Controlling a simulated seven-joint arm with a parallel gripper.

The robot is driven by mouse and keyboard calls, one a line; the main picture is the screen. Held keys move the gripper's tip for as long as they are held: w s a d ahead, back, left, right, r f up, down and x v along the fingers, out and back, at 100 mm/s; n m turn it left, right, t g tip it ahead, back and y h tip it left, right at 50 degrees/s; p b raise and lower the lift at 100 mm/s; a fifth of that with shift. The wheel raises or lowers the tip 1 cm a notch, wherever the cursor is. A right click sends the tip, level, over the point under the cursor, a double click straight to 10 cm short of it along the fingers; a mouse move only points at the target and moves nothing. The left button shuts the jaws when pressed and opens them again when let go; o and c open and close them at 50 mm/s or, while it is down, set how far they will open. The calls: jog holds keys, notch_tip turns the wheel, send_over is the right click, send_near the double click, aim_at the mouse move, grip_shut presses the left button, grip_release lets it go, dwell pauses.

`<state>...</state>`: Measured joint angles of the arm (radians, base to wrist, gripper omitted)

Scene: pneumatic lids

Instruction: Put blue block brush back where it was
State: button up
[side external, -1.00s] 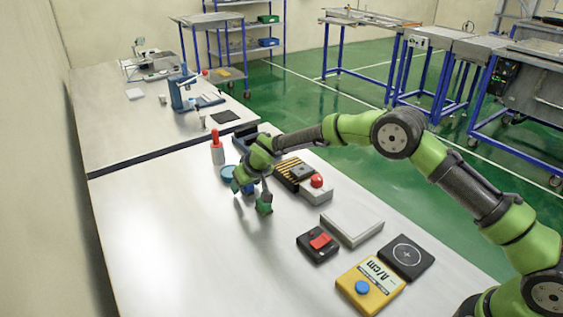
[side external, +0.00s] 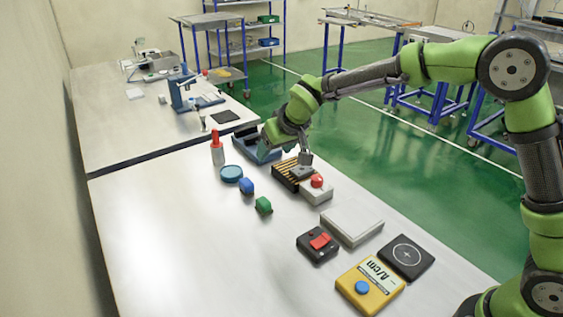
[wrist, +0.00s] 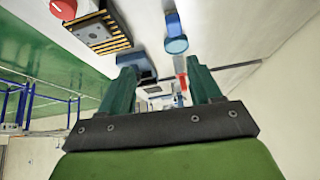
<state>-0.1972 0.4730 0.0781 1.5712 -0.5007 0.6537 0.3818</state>
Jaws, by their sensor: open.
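A small blue block (side external: 246,186), which I take to be the blue block brush, lies on the near table between a round blue dish (side external: 231,173) and a small green block (side external: 263,205). My gripper (side external: 284,157) is open above the far side of the table, near the striped black-and-yellow block and the dark blue tray. Nothing shows between its fingers, and it is apart from the blue block. In the wrist view my two green fingers (wrist: 162,76) are spread, with the blue dish (wrist: 176,45) beyond them.
A striped block (side external: 288,177) and a red-button box (side external: 317,191) stand right of the blue block. A dark blue tray (side external: 246,138) is partly behind my gripper. A red-topped bottle (side external: 217,150) stands behind the dish. The table's left front is clear.

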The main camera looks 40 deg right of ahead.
jog(key=s+d+r+m, duration=0.1)
jog(key=s+d+r, duration=0.2)
jog(key=s+r, duration=0.35)
jog(key=s+d+r+m, duration=0.1)
jog(key=s+d+r, duration=0.25)
jog(key=s, duration=0.65)
jog(key=s+d+f+m+y, duration=0.1)
jog(key=s+f+y, duration=0.1)
jog(key=s, duration=1.2)
jog(key=shift+s+d+t, duration=0.3)
jog(key=shift+s, duration=0.1)
jog(key=shift+c, duration=0.2)
